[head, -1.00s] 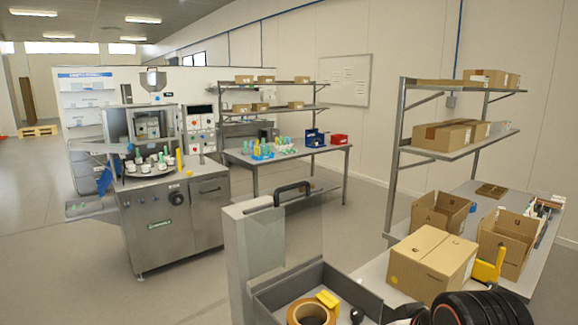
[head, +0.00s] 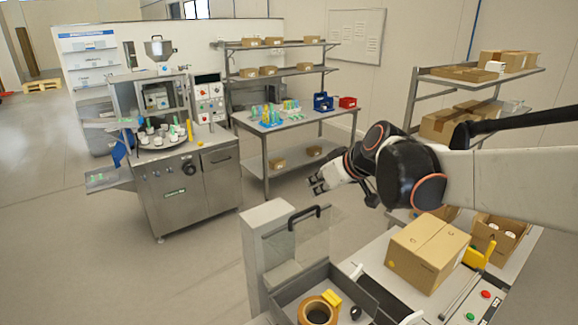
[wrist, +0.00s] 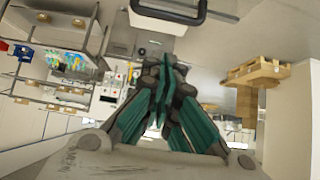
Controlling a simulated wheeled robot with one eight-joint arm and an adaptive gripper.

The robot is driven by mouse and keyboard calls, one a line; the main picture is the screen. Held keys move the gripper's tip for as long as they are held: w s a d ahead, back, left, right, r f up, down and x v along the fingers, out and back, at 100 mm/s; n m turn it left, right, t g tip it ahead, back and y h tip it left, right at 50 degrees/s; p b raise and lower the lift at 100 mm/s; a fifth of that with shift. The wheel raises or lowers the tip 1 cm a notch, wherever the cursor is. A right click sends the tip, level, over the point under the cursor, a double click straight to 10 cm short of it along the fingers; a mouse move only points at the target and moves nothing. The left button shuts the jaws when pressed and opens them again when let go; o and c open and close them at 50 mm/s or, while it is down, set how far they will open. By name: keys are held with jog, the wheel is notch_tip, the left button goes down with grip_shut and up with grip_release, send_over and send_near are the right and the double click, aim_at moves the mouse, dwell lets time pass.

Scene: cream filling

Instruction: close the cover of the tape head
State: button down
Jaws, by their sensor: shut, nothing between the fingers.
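The tape head's cover (head: 312,238) is a clear panel with a black handle (head: 303,212) at its top edge. It stands upright, raised beside the grey post (head: 268,240). Below it is the open grey tray of the tape head (head: 352,280), with a brown tape roll (head: 318,308) and a yellow part (head: 332,298) in it. My gripper (head: 318,184) is above and beyond the cover in the head view, apart from it. In the wrist view my gripper (wrist: 162,65) has its green-padded fingers together and empty. The black handle also shows at the top of the wrist view (wrist: 170,15).
A closed carton (head: 428,248) sits right of the tape head, near a yellow guide (head: 478,256) and red and green buttons. Shelves (head: 480,75) stand behind my arm. A filling machine (head: 180,185) and a workbench (head: 290,120) stand farther off, with open floor between.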

jog(key=w+r, duration=0.1)
jog(key=w, duration=0.1)
jog(key=p, duration=0.3)
send_over(303, 221)
notch_tip(303, 221, down, 8)
jog(key=shift+a+r, duration=0.1)
jog(key=shift+w+f, duration=0.1)
jog(key=shift+f, duration=0.2)
jog(key=shift+b, duration=0.3)
